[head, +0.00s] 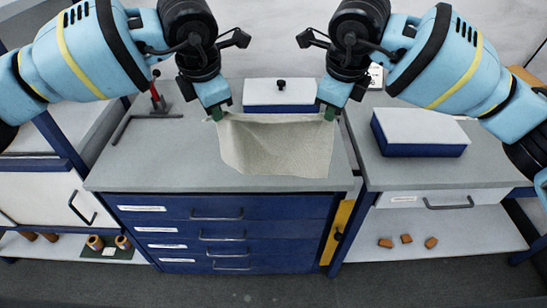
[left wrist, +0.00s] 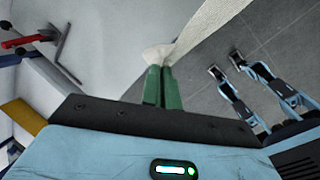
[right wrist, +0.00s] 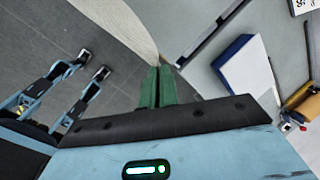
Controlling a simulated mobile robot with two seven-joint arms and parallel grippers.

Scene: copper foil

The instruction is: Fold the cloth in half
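The beige cloth (head: 275,145) hangs spread between my two grippers in the head view, above the grey top of the blue drawer cabinet. My left gripper (head: 217,113) is shut on the cloth's upper left corner. In the left wrist view its green fingers (left wrist: 161,82) are together with the cloth (left wrist: 205,22) running up from them. My right gripper (head: 329,112) is shut on the upper right corner. In the right wrist view its green fingers (right wrist: 157,84) are together and the cloth (right wrist: 122,22) extends to the upper left. I cannot tell whether the cloth's lower edge touches the top.
A blue and white box (head: 280,95) with a black knob stands behind the cloth. Another blue and white box (head: 418,132) sits on the right worktop. A red and black tool (head: 157,103) lies at the left back. The worktop (head: 150,160) left of the cloth is clear.

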